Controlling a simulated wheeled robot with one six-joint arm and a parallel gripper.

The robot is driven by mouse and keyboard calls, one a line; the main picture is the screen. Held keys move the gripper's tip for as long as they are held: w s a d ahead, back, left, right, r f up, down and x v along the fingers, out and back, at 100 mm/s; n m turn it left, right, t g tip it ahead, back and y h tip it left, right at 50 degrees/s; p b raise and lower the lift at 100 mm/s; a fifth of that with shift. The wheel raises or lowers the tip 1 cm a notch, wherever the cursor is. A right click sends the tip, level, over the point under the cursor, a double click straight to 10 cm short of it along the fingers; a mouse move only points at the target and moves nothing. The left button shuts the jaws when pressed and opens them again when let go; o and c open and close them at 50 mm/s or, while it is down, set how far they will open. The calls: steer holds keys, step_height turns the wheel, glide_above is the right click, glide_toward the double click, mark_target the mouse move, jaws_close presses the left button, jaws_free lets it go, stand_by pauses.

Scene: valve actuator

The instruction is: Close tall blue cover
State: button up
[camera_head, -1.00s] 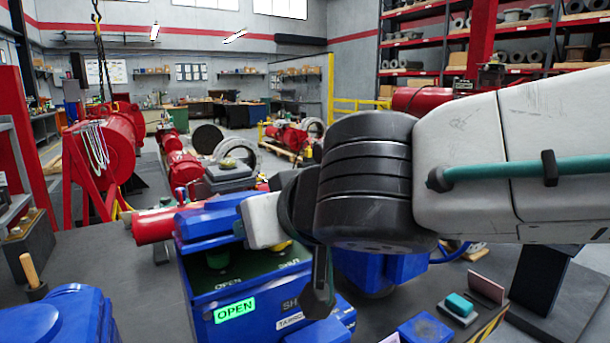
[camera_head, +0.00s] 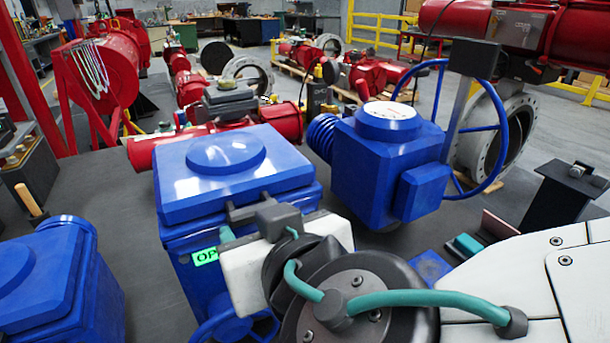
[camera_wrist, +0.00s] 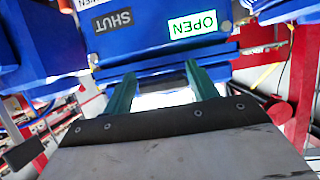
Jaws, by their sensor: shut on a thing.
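The tall blue cover (camera_head: 225,160) lies over the top of the blue actuator box (camera_head: 185,250), its raised oval facing up. It looks level or nearly so; whether its front edge touches the box all along is hard to tell. My gripper (camera_head: 258,208) is at the cover's front right edge and shut on it. In the wrist view, the gripper's teal fingers (camera_wrist: 161,82) reach the blue edge. The box's front face (camera_wrist: 150,35) there carries OPEN and SHUT labels, upside down.
A blue gearbox (camera_head: 385,165) with a handwheel (camera_head: 490,150) stands close on the right. Another blue unit (camera_head: 55,285) is at the lower left. A red cylinder (camera_head: 150,148) lies behind the box. The grey tabletop (camera_head: 130,245) is clear to its left.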

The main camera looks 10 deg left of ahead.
steer(key=shift+s+f, duration=0.15)
steer(key=shift+f, duration=0.35)
steer(key=o, duration=1.4)
steer(key=shift+r, duration=0.15)
